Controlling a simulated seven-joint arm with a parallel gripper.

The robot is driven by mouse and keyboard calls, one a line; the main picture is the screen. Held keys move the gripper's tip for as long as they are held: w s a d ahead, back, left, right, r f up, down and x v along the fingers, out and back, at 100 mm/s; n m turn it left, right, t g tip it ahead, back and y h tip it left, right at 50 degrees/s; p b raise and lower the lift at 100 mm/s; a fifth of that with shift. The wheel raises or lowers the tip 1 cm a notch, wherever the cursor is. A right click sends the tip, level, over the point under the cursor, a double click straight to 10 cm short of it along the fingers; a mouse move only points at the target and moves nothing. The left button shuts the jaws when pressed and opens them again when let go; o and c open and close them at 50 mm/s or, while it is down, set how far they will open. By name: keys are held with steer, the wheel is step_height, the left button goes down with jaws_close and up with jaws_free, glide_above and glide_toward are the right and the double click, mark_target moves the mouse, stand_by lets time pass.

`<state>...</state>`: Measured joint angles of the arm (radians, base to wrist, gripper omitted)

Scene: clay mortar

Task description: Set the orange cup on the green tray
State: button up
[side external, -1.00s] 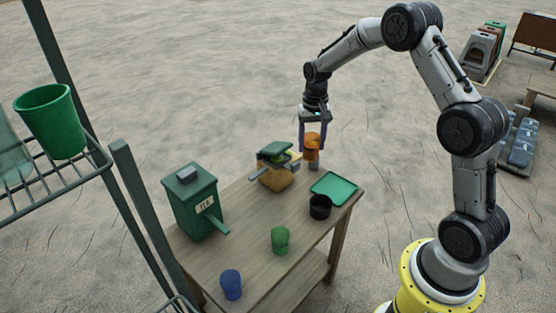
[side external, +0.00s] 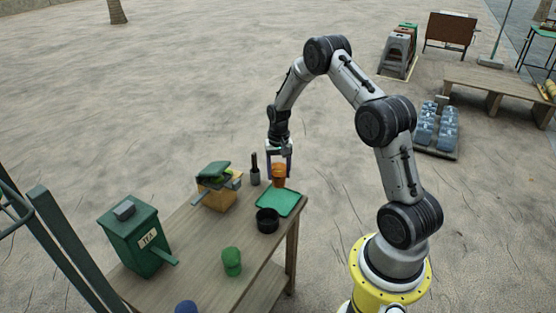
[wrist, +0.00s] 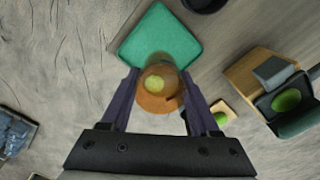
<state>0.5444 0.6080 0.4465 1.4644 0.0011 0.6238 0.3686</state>
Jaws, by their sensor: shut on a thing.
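The orange cup (side external: 278,171) is upright between the two fingers of my gripper (side external: 279,165), which is shut on it. The green tray (side external: 289,209) lies on the table near its far right corner. The cup hangs at the far edge of the tray in the side view; its exact height above the tray is hard to tell. In the wrist view, the orange cup (wrist: 158,101) sits between the fingers of my gripper (wrist: 159,92) and overlaps the near edge of the tray (wrist: 150,35). A yellow-green round patch shows in the cup.
A black bowl (side external: 268,224) stands beside the tray's near side. A dark upright tool (side external: 254,170) and a yellow box with a green lid (side external: 217,188) stand to the left. A green cup (side external: 231,263), a blue cup (side external: 186,307) and a green labelled box (side external: 140,240) are nearer.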

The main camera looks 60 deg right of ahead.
steer(key=shift+f, duration=3.6)
steer(key=o, duration=1)
steer(key=shift+o, duration=0.2)
steer(key=shift+r, duration=0.1)
steer(key=shift+r, duration=3.95)
steer(key=shift+r, duration=2.5)
steer(key=shift+c, duration=0.3)
